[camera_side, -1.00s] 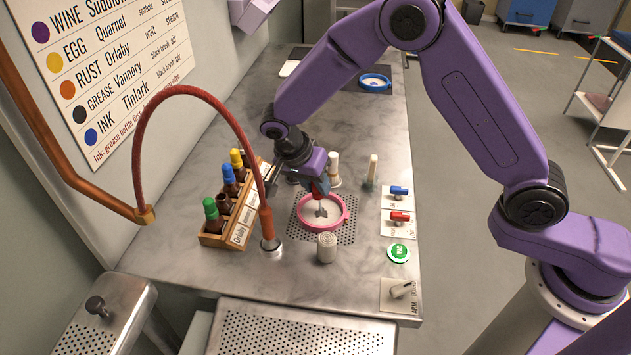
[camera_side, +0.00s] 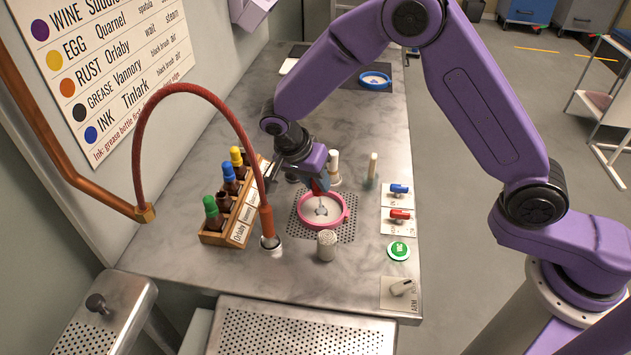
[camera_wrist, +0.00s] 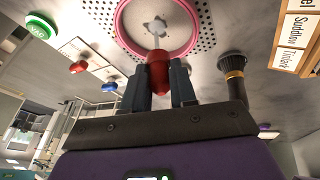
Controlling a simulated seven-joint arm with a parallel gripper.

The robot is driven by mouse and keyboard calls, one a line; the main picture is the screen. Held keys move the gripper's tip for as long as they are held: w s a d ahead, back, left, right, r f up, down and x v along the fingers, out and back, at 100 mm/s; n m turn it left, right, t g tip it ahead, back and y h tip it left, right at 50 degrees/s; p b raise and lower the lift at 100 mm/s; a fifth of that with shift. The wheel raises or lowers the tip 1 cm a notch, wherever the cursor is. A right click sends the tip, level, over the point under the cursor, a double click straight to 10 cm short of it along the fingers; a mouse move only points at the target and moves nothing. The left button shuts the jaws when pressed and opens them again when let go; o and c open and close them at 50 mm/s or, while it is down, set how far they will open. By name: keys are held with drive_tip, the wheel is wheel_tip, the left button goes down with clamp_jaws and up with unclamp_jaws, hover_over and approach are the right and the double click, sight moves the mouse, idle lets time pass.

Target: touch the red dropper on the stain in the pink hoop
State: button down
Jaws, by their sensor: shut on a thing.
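The pink hoop (camera_side: 346,218) lies on the perforated plate, with pale cloth inside it. A small grey stain (camera_side: 321,210) is near the middle of the cloth; the wrist view also shows the stain (camera_wrist: 150,22). My gripper (camera_side: 318,186) is shut on the red bulb of the red dropper (camera_side: 320,185), above the hoop. In the wrist view the dropper (camera_wrist: 158,72) sits between my fingers (camera_wrist: 159,90), its clear tip pointing at the stain. The tip overlaps the stain in view; I cannot tell if it touches the cloth.
A wooden rack of capped bottles (camera_side: 214,238) stands left of the hoop, beside a red hose's nozzle (camera_side: 267,225). A ribbed pale cylinder (camera_side: 327,245) stands just in front. Upright brushes (camera_side: 334,168) stand behind. Switches (camera_side: 400,214) and a green button (camera_side: 398,251) are at the right.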

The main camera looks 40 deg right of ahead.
drive_tip(key=shift+r, duration=3.1)
